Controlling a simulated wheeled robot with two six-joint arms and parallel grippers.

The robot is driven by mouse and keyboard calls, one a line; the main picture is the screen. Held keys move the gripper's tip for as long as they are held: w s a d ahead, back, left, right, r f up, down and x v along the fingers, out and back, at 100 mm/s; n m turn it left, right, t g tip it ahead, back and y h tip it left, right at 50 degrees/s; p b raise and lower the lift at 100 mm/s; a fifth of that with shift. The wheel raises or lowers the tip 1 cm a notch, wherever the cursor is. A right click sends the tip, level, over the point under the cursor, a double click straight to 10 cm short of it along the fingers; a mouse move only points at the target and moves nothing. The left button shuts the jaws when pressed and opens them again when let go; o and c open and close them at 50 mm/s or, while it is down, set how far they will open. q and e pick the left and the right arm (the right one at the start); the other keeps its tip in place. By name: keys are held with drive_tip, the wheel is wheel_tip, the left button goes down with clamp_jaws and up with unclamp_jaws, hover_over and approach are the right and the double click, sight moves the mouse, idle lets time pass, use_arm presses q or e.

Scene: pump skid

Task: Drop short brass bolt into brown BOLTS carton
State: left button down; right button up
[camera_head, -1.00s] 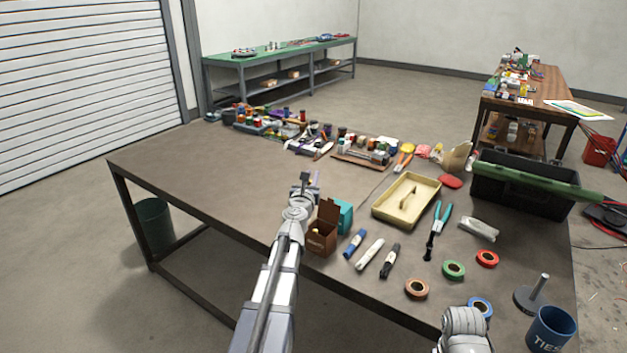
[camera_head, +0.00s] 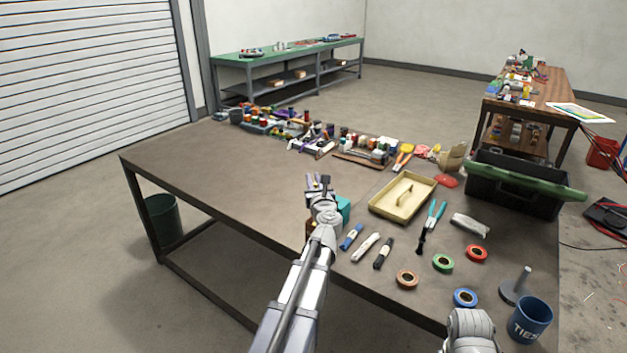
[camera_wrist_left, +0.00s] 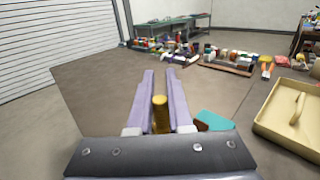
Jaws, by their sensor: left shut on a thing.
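My left gripper (camera_head: 318,182) is held above the table near its front edge. In the left wrist view its two pale fingers are shut on the short brass bolt (camera_wrist_left: 160,114), which stands out between them. The brown BOLTS carton (camera_head: 310,229) is mostly hidden by my left wrist in the head view, so its label and opening do not show. A small brown part of it (camera_wrist_left: 203,126) shows beside the fingers in the left wrist view. My right gripper is out of view.
A teal box (camera_head: 343,207) stands against the carton. A cream tray (camera_head: 376,208) lies to the right. A black-and-green toolbox (camera_head: 520,190) stands behind. The table's left part is clear.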

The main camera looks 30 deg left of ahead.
use_arm(q)
wheel_tip(320, 180, down, 5)
drive_tip(key=b, duration=0.4)
drive_tip(key=shift+r, duration=0.15)
drive_tip(key=c, duration=0.8)
unclamp_jaws()
drive_tip(key=shift+o, duration=0.2)
drive_tip(key=v, duration=0.7)
drive_tip(key=shift+s+d, duration=0.25)
